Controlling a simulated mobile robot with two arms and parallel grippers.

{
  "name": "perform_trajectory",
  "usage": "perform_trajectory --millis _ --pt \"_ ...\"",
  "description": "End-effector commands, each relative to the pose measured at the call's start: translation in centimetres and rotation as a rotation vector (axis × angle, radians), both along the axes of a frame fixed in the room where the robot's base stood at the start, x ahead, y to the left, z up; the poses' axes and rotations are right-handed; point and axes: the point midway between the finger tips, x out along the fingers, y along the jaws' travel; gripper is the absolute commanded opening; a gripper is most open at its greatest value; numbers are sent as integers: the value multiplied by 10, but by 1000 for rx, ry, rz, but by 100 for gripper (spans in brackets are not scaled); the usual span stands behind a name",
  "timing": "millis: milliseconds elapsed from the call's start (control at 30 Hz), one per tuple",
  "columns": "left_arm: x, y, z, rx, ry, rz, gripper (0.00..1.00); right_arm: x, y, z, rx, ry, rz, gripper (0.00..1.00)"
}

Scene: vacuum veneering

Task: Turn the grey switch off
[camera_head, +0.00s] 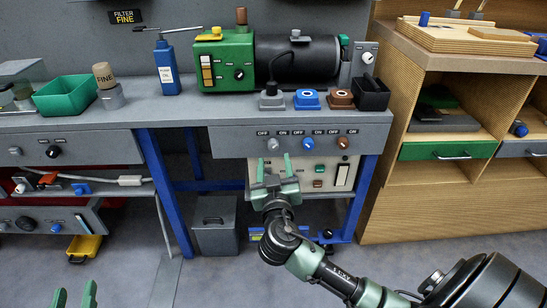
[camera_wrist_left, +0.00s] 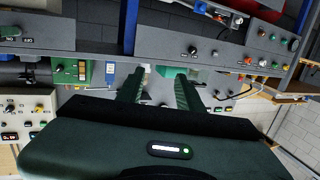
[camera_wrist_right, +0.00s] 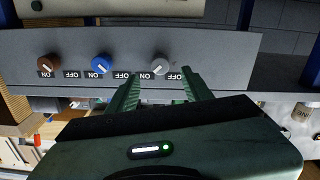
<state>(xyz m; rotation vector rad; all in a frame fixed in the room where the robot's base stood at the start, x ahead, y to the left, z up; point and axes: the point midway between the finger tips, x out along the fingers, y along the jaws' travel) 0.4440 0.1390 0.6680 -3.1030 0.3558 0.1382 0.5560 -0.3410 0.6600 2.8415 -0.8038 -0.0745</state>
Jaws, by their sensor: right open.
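The grey switch (camera_head: 273,144) is a small round knob on the bench's front panel, the leftmost of three, with OFF to its left and ON to its right. In the right wrist view the grey switch (camera_wrist_right: 161,63) is seen upside down, with its pointer hard to read. My right gripper (camera_head: 275,170) is open just below the knob in the head view. In the right wrist view its fingertips (camera_wrist_right: 159,78) flank the knob's line of sight; contact cannot be told. My left gripper (camera_head: 75,294) is open and empty at the bottom left, also in the left wrist view (camera_wrist_left: 158,76).
A blue switch (camera_head: 308,144) and a brown switch (camera_head: 343,143) sit beside the grey one. Above, on the bench, stand a grey base with a hose (camera_head: 271,99), a blue block (camera_head: 307,99) and a green machine (camera_head: 225,62). A white control box (camera_head: 335,177) sits below the panel.

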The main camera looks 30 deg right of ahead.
Motion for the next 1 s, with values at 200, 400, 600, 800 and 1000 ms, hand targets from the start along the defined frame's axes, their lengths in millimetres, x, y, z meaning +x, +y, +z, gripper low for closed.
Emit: perform_trajectory --millis 200,400,600,800,1000 --pt "3 -3 17 -24 -90 -6 36 32 -20 0 -3 -1 -1 50" --pt "3 -5 29 -38 -148 -9 36 47 -29 -1 -1 2 1 50" --pt "3 -5 31 -40 -157 -10 36 49 -30 0 0 3 2 50" --pt "3 -5 31 -40 -157 -10 36 49 -30 -1 0 3 2 23" --pt "3 -5 31 -40 -157 -10 36 49 -30 -1 0 3 2 0"
